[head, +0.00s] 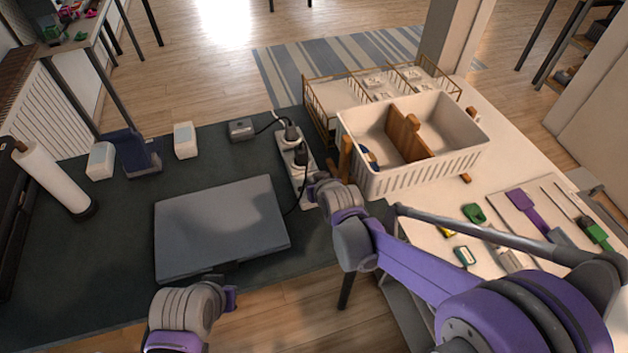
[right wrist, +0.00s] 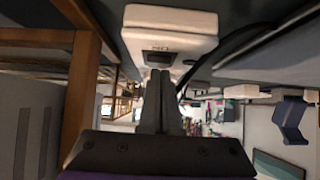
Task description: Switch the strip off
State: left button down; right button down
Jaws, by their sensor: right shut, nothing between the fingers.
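The white power strip (head: 284,142) lies on the dark table with black plugs in it. In the right wrist view the strip's end (right wrist: 175,22) fills the top, with a dark rocker switch (right wrist: 158,57) marked with lettering. My right gripper (head: 317,181) is at the strip's near end. Its shut, empty fingers (right wrist: 160,76) point at the switch; I cannot tell whether they touch it. My left gripper (head: 228,291) is at the table's front edge below the laptop, mostly hidden by its wrist; its fingers cannot be made out.
A closed grey laptop (head: 220,225) lies left of the strip. A white divided basket (head: 430,166) stands close on the right. A black cable (head: 296,205) runs beside the strip. A small grey box (head: 241,129) and white blocks (head: 185,141) sit behind the laptop.

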jog(key=shift+w+a+r, duration=0.2)
jog(key=shift+w+a, duration=0.05)
jog(key=shift+w, duration=0.5)
jog(key=shift+r+p, duration=0.25)
jog(key=shift+p, duration=0.05)
jog(key=r+p, duration=0.2)
jog(key=r, duration=0.1)
jog(key=r+p, duration=0.1)
jog(key=shift+w+r, duration=0.35)
jog(key=r+v, duration=0.1)
jog(key=v, duration=0.8)
jog(key=shift+w+a, duration=0.25)
jog(key=s+d+f+m+g+h+p, duration=0.1)
jog(key=s+d+f+g, duration=0.1)
jog(key=s+d, duration=0.6)
jog(key=s+d+f+m+g+h+p, duration=0.1)
jog(key=s+d, duration=0.7)
jog(key=s, duration=0.8)
jog(key=shift+s+f+m+g+h, duration=0.25)
jog(key=shift+f+m+g+h, duration=0.35)
jog(key=shift+m+g, duration=0.15)
